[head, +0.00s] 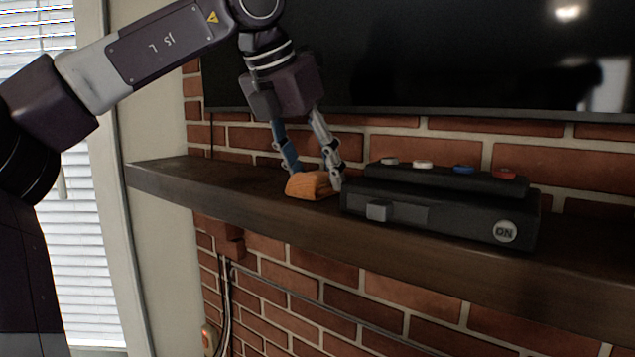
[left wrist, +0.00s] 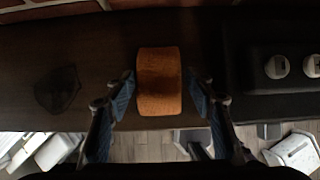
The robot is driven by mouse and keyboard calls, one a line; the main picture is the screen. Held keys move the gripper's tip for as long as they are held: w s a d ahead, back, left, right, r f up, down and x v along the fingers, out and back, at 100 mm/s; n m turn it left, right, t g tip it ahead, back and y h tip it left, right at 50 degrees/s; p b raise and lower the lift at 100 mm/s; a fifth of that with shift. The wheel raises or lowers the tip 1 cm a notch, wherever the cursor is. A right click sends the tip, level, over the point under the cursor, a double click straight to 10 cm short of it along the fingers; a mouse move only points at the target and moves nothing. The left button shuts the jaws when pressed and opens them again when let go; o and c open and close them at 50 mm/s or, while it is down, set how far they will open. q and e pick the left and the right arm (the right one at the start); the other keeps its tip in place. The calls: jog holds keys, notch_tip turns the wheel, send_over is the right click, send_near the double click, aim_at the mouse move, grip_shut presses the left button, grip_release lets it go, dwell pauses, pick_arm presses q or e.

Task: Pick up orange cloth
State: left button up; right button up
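The orange cloth (head: 311,186) is a small folded or rolled bundle on the dark wooden mantel, just left of a black box. My left gripper (head: 316,181) reaches down to it from above, with one finger on its left side and the other at its right, beside the box. In the left wrist view the cloth (left wrist: 159,82) lies between the two open fingers (left wrist: 162,84), with a gap on each side. My right gripper is in neither view.
The mantel (head: 230,189) is a narrow shelf against a brick wall. The black box (head: 440,208) with buttons and an "ON" label stands close to the right finger. A large dark screen (head: 450,60) hangs above. The mantel left of the cloth is mostly clear.

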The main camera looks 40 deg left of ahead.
aim_at(314, 173)
pick_arm(q)
jog(key=shift+w, duration=0.1)
jog(key=c, duration=0.6)
jog(key=shift+o, duration=0.2)
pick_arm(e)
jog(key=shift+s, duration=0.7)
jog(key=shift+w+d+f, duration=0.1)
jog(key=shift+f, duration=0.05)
pick_arm(q)
jog(key=shift+r+b, duration=0.15)
jog(key=shift+b, duration=0.35)
notch_tip(314, 173, up, 7)
jog(key=shift+f, duration=0.1)
jog(key=s+b, duration=0.4)
jog(key=s, duration=0.4)
jog(key=shift+s+d+f, duration=0.2)
jog(key=shift+d+f, duration=0.1)
jog(key=shift+d, duration=0.1)
jog(key=s, duration=0.3)
jog(key=s+d+b, duration=0.1)
jog(key=s, duration=0.2)
jog(key=s+b, duration=0.1)
jog(key=s, duration=0.3)
jog(key=shift+d+r, duration=0.15)
jog(key=shift+r, duration=0.2)
jog(key=shift+s+f, duration=0.1)
jog(key=shift+s, duration=0.7)
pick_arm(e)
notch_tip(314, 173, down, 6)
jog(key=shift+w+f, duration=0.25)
